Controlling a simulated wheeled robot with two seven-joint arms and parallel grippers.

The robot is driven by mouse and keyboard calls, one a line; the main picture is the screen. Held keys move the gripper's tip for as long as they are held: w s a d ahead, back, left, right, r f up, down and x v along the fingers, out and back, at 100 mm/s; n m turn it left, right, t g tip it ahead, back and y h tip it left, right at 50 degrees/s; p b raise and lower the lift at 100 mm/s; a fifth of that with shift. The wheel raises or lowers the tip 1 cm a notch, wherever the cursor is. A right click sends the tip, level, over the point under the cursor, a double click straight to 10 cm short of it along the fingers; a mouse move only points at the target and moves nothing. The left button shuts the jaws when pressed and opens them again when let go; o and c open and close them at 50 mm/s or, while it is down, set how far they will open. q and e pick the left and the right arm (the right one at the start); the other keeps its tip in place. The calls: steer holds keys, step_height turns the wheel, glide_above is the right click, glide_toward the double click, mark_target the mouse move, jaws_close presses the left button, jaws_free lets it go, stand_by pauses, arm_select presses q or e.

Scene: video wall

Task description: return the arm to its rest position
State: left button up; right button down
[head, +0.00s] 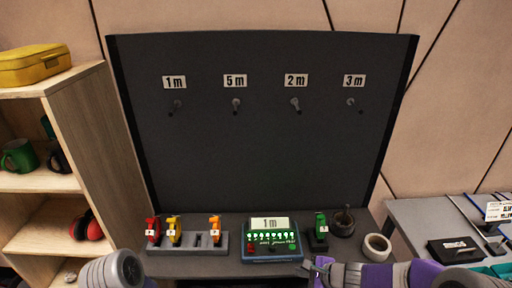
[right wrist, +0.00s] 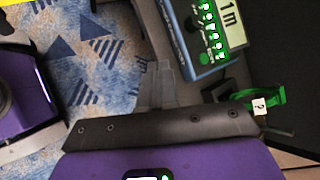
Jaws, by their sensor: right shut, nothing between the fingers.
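My right gripper (head: 318,266) is at the front edge of the desk in the head view, just right of the blue tester box and in front of the green plug. Its fingers also show in the right wrist view (right wrist: 160,84), shut and empty, apart from the tester. My right arm comes in from the lower right. Part of my left arm shows at the lower left of the head view; its gripper is out of view.
The tester (head: 270,241) has lit green lights and a "1 m" display. A rack (head: 188,249) holds red, yellow and orange plugs. A green plug (head: 320,228) stands near two round cups. A dark board (head: 262,130) with pegs stands behind. Shelves are left, a side table right.

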steer(key=s+a+f+n+g+h, duration=0.1)
steer(key=s+a+f+n+g, duration=0.1)
steer(key=s+f+n, duration=0.5)
steer(key=s+a+f+n+g+h, duration=0.1)
steer(key=s+f+n+g, duration=0.3)
steer(key=s+f+n, duration=0.4)
steer(key=shift+s+a+f+n, duration=0.3)
steer(key=shift+s+a+f, duration=0.45)
steer(key=shift+s+f, duration=2.6)
